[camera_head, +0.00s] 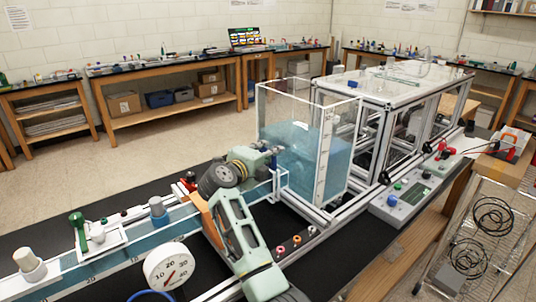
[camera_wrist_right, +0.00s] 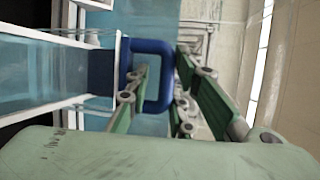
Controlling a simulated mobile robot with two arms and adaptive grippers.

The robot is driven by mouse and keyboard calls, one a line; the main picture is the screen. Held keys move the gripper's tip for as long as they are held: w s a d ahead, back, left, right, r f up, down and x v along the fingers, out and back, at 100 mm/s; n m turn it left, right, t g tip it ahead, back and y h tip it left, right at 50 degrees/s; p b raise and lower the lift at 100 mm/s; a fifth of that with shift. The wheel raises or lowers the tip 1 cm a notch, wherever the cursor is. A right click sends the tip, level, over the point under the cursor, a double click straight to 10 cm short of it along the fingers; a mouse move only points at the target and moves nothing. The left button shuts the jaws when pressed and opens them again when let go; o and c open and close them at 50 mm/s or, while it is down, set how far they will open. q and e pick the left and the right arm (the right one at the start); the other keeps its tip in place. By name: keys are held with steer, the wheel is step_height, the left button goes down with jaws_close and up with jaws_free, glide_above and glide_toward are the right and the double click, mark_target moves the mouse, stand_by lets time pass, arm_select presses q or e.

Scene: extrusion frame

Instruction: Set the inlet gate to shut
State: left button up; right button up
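In the right wrist view, a dark blue rounded loop handle (camera_wrist_right: 153,47) stands at the end of a blue plate, which I take for the inlet gate (camera_wrist_right: 102,72), between white rails. My right gripper's (camera_wrist_right: 162,62) green fingers are apart around the loop's right-hand bar, one in the loop's opening and one outside it. Firm contact does not show. In the head view, my right gripper (camera_head: 272,150) is at the flume's tank end, in front of the clear water tank (camera_head: 330,150). It hides most of the gate there. My left gripper is out of view.
The water flume (camera_head: 120,262) runs toward the lower left, with a round dial gauge (camera_head: 171,267) at its front. A grey control box (camera_head: 408,200) sits right of the tank. Aluminium framing (camera_head: 375,130) stands close behind the tank.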

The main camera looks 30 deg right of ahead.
steer(key=v, duration=0.7)
steer(key=shift+a+f, duration=0.1)
steer(key=shift+r, duration=0.2)
